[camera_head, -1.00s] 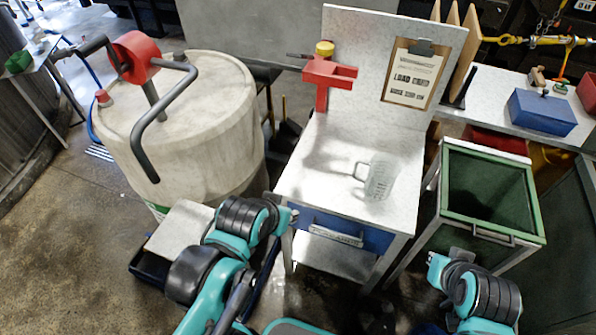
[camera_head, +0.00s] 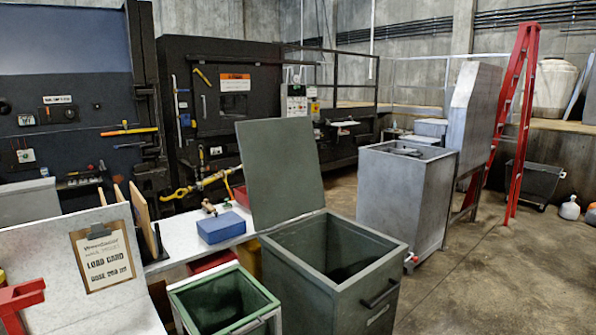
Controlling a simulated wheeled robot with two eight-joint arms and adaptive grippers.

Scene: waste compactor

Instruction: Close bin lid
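A dark green-grey square bin (camera_head: 345,292) stands at the lower centre right. Its flat lid (camera_head: 281,168) is open and stands up from the bin's back edge, leaning slightly back. The bin's inside is open to view and dark. A black handle (camera_head: 380,292) is on its front wall. Neither of my grippers shows in the current view, so their states and places cannot be seen.
A smaller green-rimmed bin (camera_head: 236,327) stands close left of the lidded bin. A white bench with a blue box (camera_head: 221,226) is behind. A grey metal cabinet (camera_head: 405,193) stands to the right. Open floor (camera_head: 490,275) lies at the right.

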